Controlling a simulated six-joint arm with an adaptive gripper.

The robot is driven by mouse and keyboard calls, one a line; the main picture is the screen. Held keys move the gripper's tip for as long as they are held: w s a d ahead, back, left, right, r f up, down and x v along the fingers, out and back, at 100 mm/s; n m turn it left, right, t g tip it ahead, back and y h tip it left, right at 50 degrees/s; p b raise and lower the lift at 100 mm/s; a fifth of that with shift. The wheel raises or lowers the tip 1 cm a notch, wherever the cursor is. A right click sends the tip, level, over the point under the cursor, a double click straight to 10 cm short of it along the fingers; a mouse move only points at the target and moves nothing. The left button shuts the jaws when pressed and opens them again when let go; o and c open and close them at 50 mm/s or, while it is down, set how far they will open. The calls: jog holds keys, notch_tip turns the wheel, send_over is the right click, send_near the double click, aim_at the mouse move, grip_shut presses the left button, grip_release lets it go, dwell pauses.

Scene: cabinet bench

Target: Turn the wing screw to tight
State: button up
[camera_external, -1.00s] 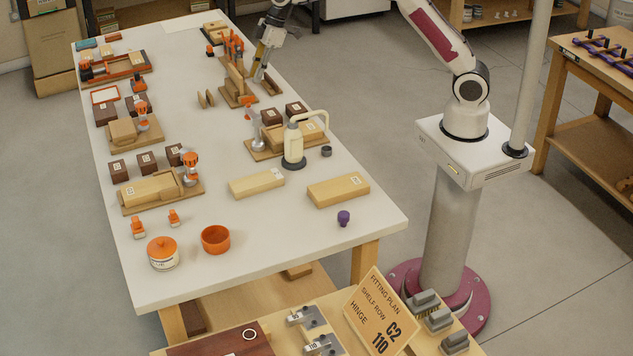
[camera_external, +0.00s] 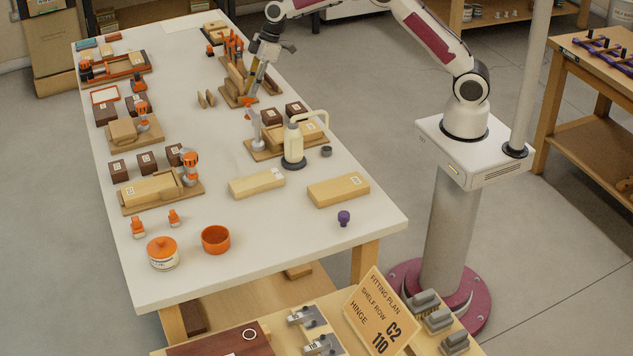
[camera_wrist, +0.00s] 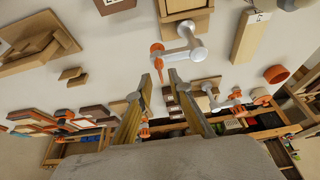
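The orange wing screw (camera_external: 247,102) sits on the arm of a grey clamp (camera_external: 257,135) beside a wooden block on a board. In the wrist view, the wing screw (camera_wrist: 157,50) lies just beyond my fingertips, roughly in line with the gap, and the grey clamp post (camera_wrist: 196,53) is to its right. My gripper (camera_external: 254,88) points down close above the wing screw in the external view. In the wrist view my gripper (camera_wrist: 160,77) has its two fingers apart with nothing held between them. Whether a finger touches the screw cannot be told.
A cream pump bottle (camera_external: 293,145) stands close in front of the clamp. Upright wooden pieces and orange tools (camera_external: 234,65) stand behind it. Other clamped boards (camera_external: 160,190) line the left side. The white table (camera_external: 215,140) is bare in the middle.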

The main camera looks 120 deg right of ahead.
aim_at(248, 102)
jog(key=shift+x, duration=1.3)
grip_shut()
